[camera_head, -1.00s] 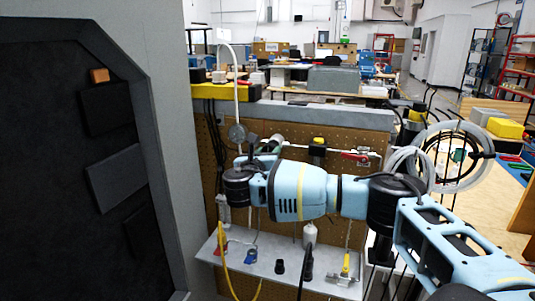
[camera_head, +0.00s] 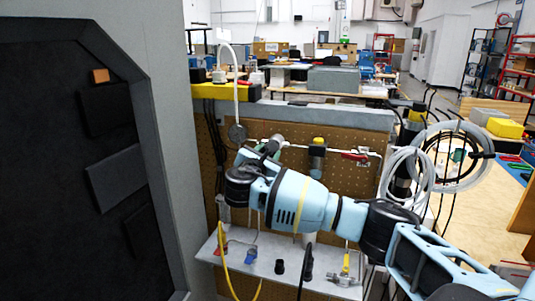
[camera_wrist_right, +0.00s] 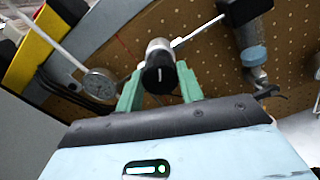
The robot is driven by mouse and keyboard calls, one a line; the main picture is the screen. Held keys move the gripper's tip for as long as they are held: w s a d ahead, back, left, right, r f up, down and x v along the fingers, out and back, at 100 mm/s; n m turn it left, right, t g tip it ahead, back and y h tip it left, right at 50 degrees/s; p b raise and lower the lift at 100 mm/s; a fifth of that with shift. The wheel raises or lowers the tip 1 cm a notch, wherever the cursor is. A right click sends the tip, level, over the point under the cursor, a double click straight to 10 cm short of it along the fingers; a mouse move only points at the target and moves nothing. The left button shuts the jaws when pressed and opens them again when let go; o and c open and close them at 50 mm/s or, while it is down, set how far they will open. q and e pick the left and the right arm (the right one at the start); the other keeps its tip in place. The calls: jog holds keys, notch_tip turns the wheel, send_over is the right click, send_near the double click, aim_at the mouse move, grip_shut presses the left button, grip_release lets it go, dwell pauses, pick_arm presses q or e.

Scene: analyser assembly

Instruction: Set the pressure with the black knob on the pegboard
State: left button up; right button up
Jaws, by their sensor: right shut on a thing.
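The black knob (camera_wrist_right: 158,77) with a white mark sits on the front of a silver regulator body on the pegboard (camera_head: 345,178). In the right wrist view my right gripper (camera_wrist_right: 160,82) has its green fingers on either side of the knob, shut on it. In the head view the right gripper (camera_head: 262,152) is at the regulator (camera_head: 278,141), and the knob is largely hidden. A round pressure gauge (camera_wrist_right: 100,83) is left of the knob; it also shows in the head view (camera_head: 237,133). Its reading is too small to tell. My left gripper is not in view.
A grey shelf (camera_head: 232,256) with fittings and a yellow hose (camera_head: 222,240) is below. A red-handled valve (camera_head: 355,155) and coiled tubing (camera_head: 455,155) are to the right. A large grey cabinet (camera_head: 178,120) stands close on the left.

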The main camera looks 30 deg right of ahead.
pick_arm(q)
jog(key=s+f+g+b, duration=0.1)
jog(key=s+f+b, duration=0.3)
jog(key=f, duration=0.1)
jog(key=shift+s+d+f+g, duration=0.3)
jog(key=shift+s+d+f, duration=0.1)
pick_arm(e)
jog(key=shift+f+m, duration=0.2)
jog(key=shift+m, duration=13.8)
jog(key=shift+r, duration=0.1)
jog(key=o, duration=1)
